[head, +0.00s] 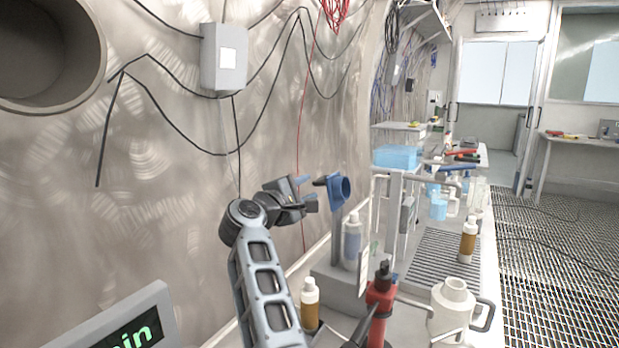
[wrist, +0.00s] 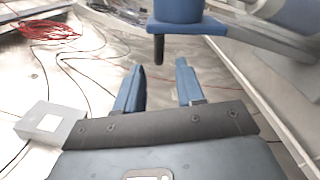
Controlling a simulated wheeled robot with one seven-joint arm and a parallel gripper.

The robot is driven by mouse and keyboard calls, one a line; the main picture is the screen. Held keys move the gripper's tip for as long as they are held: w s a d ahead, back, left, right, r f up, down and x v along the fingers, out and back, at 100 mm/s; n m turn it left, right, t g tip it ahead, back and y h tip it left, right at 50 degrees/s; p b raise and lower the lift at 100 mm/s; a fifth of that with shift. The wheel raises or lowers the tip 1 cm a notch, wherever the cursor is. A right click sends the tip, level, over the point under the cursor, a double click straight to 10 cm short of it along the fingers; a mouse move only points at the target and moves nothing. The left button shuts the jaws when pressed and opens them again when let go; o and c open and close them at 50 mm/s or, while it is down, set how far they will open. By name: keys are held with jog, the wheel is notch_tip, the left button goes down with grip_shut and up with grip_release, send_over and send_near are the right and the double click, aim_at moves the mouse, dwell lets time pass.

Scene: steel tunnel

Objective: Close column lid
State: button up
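A blue ring-shaped part (head: 340,190), which looks like the column lid, stands tilted up at the top of a grey post (head: 336,230) in the head view. A short dark pin (head: 320,182) sticks out from it to the left. My gripper (head: 308,192) is just left of this pin, with its fingers apart and nothing between them. In the wrist view, the blue part (wrist: 187,25) is at the top centre, its dark pin (wrist: 158,48) pointing toward the gap between my open fingertips (wrist: 161,72). Pin and fingers appear apart. The column's opening cannot be made out.
A grey wall box (head: 224,57) and hanging cables line the left wall.

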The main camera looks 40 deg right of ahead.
aim_at(323, 178)
jog(key=p+x, duration=0.1)
jog(key=x, duration=0.5)
jog(key=shift+w+d+r+p, duration=0.1)
jog(key=shift+d+r+p, duration=0.05)
jog(key=shift+d+p, duration=0.15)
jog(key=shift+w+d, duration=0.2)
jog(key=shift+d, duration=0.3)
jog(key=shift+c, duration=0.5)
grip_shut()
